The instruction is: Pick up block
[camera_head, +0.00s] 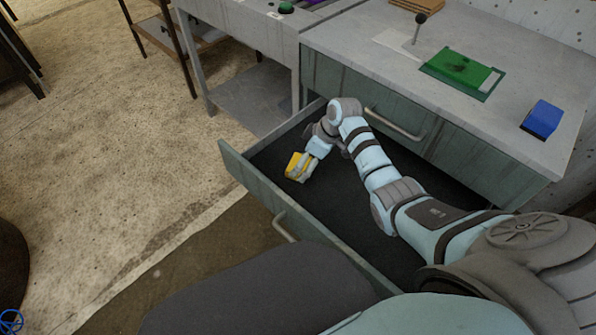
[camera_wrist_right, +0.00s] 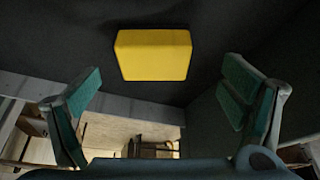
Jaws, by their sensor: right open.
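A yellow block (camera_head: 294,165) is in the open dark-lined drawer (camera_head: 270,160), near its left end. It also shows in the right wrist view (camera_wrist_right: 154,54), at the upper middle, against the dark drawer lining. My right gripper (camera_head: 303,172) reaches into the drawer right at the block and partly overlaps it in the head view. In the wrist view the two green-padded fingers (camera_wrist_right: 160,97) stand wide apart, with the block beyond and between them and nothing held. A blue block (camera_head: 542,119) lies on the bench top at the right. My left gripper is out of view.
The drawer's front panel (camera_head: 255,195) and handle (camera_head: 284,229) stand pulled out from the bench. The bench top (camera_head: 375,62) holds a green board (camera_head: 460,73) and an upright rod with a dark knob (camera_head: 418,27). The drawer floor around the block looks clear.

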